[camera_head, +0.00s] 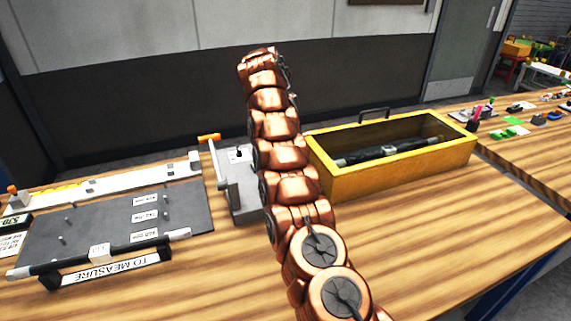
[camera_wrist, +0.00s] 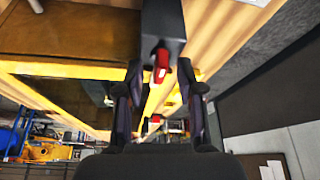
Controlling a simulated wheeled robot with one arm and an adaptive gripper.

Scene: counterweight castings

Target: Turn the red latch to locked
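The red latch (camera_wrist: 160,66) shows in the wrist view, on the end of a dark grey block (camera_wrist: 163,25). It lies between the two fingers of my gripper (camera_wrist: 163,92) as seen from the wrist, with gaps at both sides. The fingers are apart and hold nothing that I can see. I cannot tell how far the latch is from the fingertips in depth, or whether its position is locked. In the head view my copper arm covers the middle, and neither the latch nor my gripper can be made out.
A yellow box (camera_head: 345,181) with a dark bar (camera_head: 398,147) inside stands right of my arm. A grey fixture (camera_head: 245,196) with an orange-handled lever (camera_head: 209,138) stands left of it, partly hidden. A dark measuring board (camera_head: 105,228) lies further left. The front right bench is clear.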

